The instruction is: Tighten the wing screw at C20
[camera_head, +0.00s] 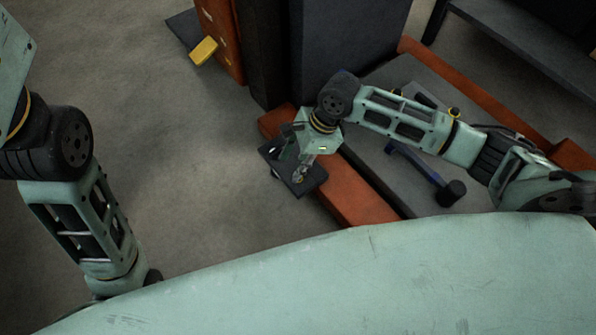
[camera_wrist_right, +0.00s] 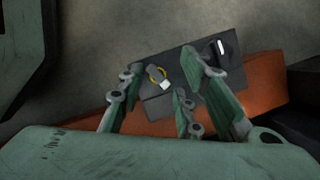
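My right gripper (camera_head: 301,172) points down over a dark plate (camera_head: 312,181) at the end of an orange beam. In the right wrist view its green fingers (camera_wrist_right: 162,82) are spread apart, with nothing between the tips. The plate (camera_wrist_right: 185,65) lies beyond them. A black round part with a white mark (camera_wrist_right: 221,47) is near the plate's upper right corner. I cannot tell which is the wing screw, and no C20 label is readable. My left gripper is out of sight.
The orange beam (camera_head: 356,193) runs beside a grey slab (camera_head: 370,160). A dark blue tool with a black head (camera_head: 450,192) lies under my right arm. A tall dark block (camera_head: 345,45) stands behind the gripper. Bare floor (camera_head: 190,150) lies to the left.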

